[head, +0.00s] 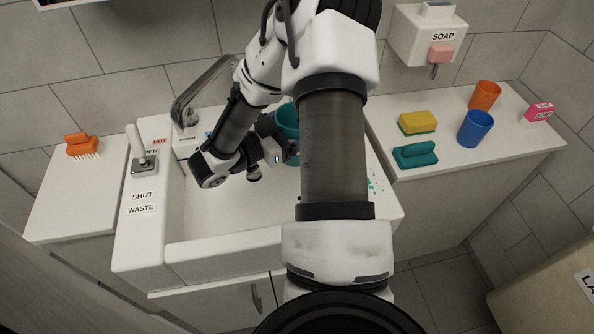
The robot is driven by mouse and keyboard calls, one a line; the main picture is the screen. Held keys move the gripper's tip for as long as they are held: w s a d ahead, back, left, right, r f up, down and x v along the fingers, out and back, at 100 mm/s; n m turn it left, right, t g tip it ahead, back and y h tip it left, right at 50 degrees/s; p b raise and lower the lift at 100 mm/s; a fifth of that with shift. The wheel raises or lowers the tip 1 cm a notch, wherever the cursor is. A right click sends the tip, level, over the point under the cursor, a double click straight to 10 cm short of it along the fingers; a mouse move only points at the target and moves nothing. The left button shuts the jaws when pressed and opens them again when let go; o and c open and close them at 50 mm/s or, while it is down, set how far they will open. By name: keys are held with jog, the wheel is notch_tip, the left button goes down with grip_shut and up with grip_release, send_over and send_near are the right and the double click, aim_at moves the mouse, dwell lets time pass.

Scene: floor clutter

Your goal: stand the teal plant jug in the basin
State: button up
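The teal plant jug (287,118) shows in the head view above the basin area, partly hidden behind my arm. The white basin (225,243) lies below it, with its right part also behind my arm. My gripper (291,152) is at the near side of the jug, against it or very close. My arm covers the fingertips, so I cannot tell whether they are shut on the jug. I also cannot tell whether the jug's base touches the basin floor.
A tap (195,95) arches over the basin's back left. A lever (139,150) stands on the left ledge, beyond it an orange brush (81,145). The right counter holds a yellow sponge (417,122), teal brush (415,155), blue cup (476,128), orange cup (484,95) and pink box (539,112).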

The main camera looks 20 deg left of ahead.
notch_tip(320, 180, down, 9)
jog(key=b, duration=0.7)
jog(key=shift+r, duration=0.1)
notch_tip(320, 180, down, 3)
jog(key=shift+f+b, duration=0.2)
jog(key=shift+b, duration=0.6)
jog(key=shift+f, duration=0.1)
jog(key=shift+f+b, duration=0.3)
jog(key=shift+b, duration=0.25)
jog(key=shift+f+b, duration=0.25)
jog(key=shift+b, duration=0.15)
jog(key=o, duration=1)
jog(key=shift+r, duration=0.15)
